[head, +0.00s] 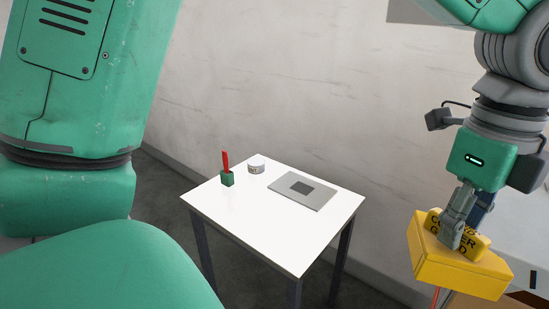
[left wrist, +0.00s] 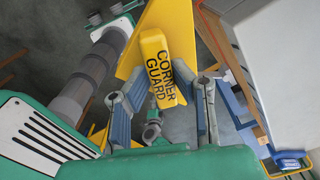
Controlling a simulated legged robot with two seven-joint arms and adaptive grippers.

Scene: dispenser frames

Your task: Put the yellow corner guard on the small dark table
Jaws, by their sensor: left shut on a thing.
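The yellow corner guard (head: 462,273), with black lettering, hangs at the lower right of the head view. My left gripper (head: 457,232) is shut on it from above and holds it off the floor. In the left wrist view the guard (left wrist: 160,62) shows between the fingers of the gripper (left wrist: 163,97), with the words CORNER GUARD readable. A small table (head: 262,220) with a white top and dark legs stands in the middle of the head view, left of and apart from the guard. No dark-topped table shows. My right gripper is not in view.
On the table are a green holder (head: 227,179) with a red item, a small white round container (head: 256,168) and a grey flat plate (head: 303,191). The table's front part is bare. A pale wall (head: 290,90) stands behind. A white surface (head: 521,240) lies at the right edge.

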